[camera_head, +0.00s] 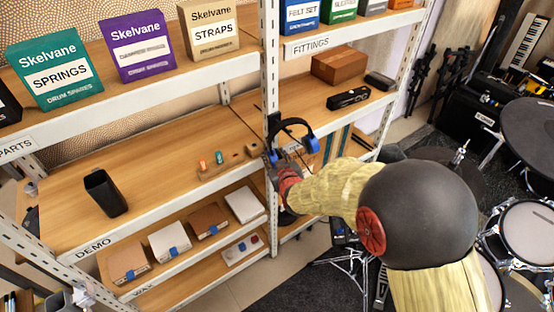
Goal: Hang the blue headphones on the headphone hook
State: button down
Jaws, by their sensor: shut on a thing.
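The blue headphones (312,144) have a dark headband arching up and blue ear cups to either side. They are held up in front of the shelf's middle upright post. My gripper (287,158) is at the headphones, below the headband and between the ear cups, shut on them. The fingertips are small and partly hidden by the headphones and my wrist. I cannot make out the headphone hook; it may be hidden behind the headphones or my arm.
The white upright post (271,75) stands right at the headphones. The DEMO shelf (150,165) to the left holds a black bin (105,193) and a wooden block with small items. A black case (348,98) lies on the shelf to the right. Drums stand at the right.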

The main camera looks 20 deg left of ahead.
jog(key=shift+w+a+r, duration=0.1)
jog(key=shift+w+a, duration=0.1)
jog(key=shift+a, duration=0.1)
jog(key=shift+w+a+f+b, duration=0.2)
jog(key=shift+f+b, duration=0.25)
jog(key=shift+b, duration=0.1)
jog(key=shift+w+a+f+b, duration=0.2)
jog(key=shift+f+b, duration=0.2)
jog(key=shift+b, duration=0.1)
jog(key=c, duration=1.2)
grip_release()
jog(key=shift+f, duration=0.1)
jog(key=shift+s, duration=0.1)
jog(key=v, duration=1.2)
